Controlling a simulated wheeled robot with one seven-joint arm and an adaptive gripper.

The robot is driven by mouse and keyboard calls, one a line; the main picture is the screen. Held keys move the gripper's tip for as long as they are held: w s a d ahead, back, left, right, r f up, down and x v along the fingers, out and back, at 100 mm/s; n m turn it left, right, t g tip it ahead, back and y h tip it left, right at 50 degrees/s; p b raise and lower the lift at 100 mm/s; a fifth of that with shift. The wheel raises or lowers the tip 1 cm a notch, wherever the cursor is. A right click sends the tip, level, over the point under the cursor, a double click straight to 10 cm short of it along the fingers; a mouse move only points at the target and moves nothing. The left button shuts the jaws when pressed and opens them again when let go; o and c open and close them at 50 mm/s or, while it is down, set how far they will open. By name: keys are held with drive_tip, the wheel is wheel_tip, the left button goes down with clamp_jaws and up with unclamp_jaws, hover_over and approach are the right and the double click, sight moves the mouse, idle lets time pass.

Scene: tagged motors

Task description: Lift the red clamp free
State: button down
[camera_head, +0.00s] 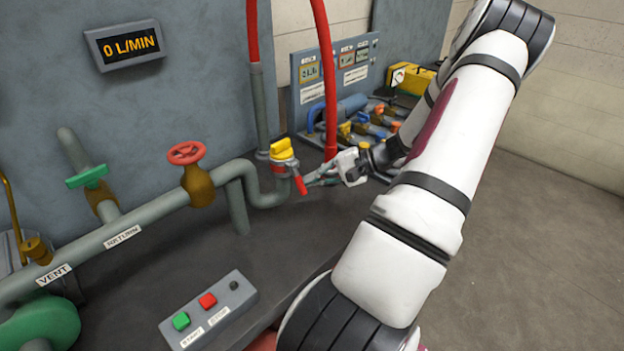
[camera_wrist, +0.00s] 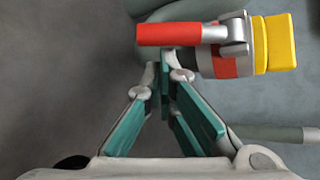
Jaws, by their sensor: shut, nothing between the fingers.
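The red clamp (camera_head: 300,185) is on the grey pipe fitting below a yellow cap (camera_head: 282,149). In the wrist view its red handle (camera_wrist: 168,34) lies level at the top, joined by a grey hinge to a red band (camera_wrist: 226,68) beside the yellow cap. My gripper (camera_head: 312,180) is just right of the clamp in the head view. In the wrist view my gripper (camera_wrist: 167,62) has its fingertips together just below the handle, with nothing between them. Whether the tips touch the handle cannot be told.
A red hose (camera_head: 325,75) comes down close behind my gripper. The grey pipe (camera_head: 150,225) with a red valve wheel (camera_head: 186,152) and a green valve handle (camera_head: 87,177) runs left. A button box (camera_head: 208,308) sits in front. A gauge panel (camera_head: 335,70) stands behind.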

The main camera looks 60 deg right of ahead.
drive_tip(key=shift+s+r+m+g+p, duration=0.35)
drive_tip(key=shift+g+p, duration=0.25)
drive_tip(key=shift+p, duration=0.25)
wheel_tip(320, 180, up, 5)
drive_tip(key=s+m+g+y+p, duration=0.1)
drive_tip(key=s+m+g+p, duration=0.1)
drive_tip(key=g, duration=0.8)
drive_tip(key=shift+s+a+r+m+g+y+p, duration=0.2)
drive_tip(key=shift+s+a+m+g+y+p, duration=0.15)
drive_tip(key=shift+m+p, duration=0.65)
drive_tip(key=shift+w+d+f+b, duration=0.1)
drive_tip(key=shift+w+f+b, duration=0.25)
drive_tip(key=shift+w+b, duration=0.4)
drive_tip(key=shift+s, duration=0.1)
